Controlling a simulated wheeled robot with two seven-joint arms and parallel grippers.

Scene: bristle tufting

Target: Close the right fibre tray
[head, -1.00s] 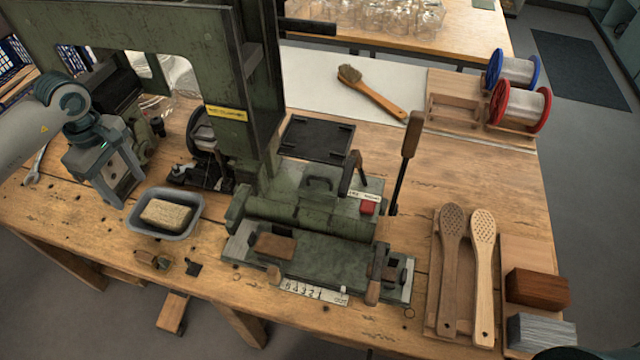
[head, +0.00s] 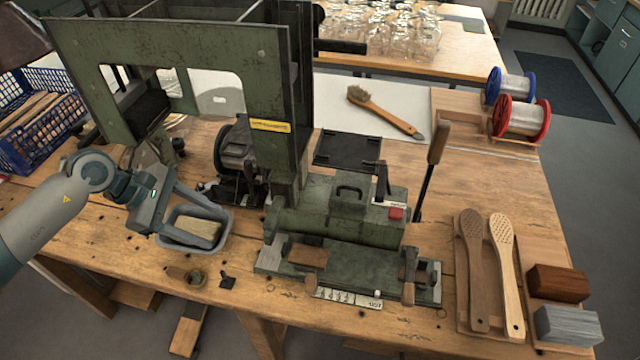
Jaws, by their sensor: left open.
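My left gripper (head: 168,216) is open and empty, at the left of the head view. Its fingers are over or just beside the near-left edge of a grey tub (head: 229,226) with a tan block (head: 197,231) in it; contact cannot be told. The green machine (head: 325,222) stands right of the gripper, with a tall frame and a lever (head: 437,150). A flat black tray-like plate (head: 347,149) lies behind its low housing. I cannot tell which part is the right fibre tray, or whether it is open. My right gripper is out of view.
A blue crate (head: 45,125) stands at the far left. Two paddle brushes (head: 505,270) and two blocks (head: 558,284) lie at the right. Two wire spools (head: 521,118) and a brush (head: 385,112) are at the back. The tabletop right of the lever is fairly clear.

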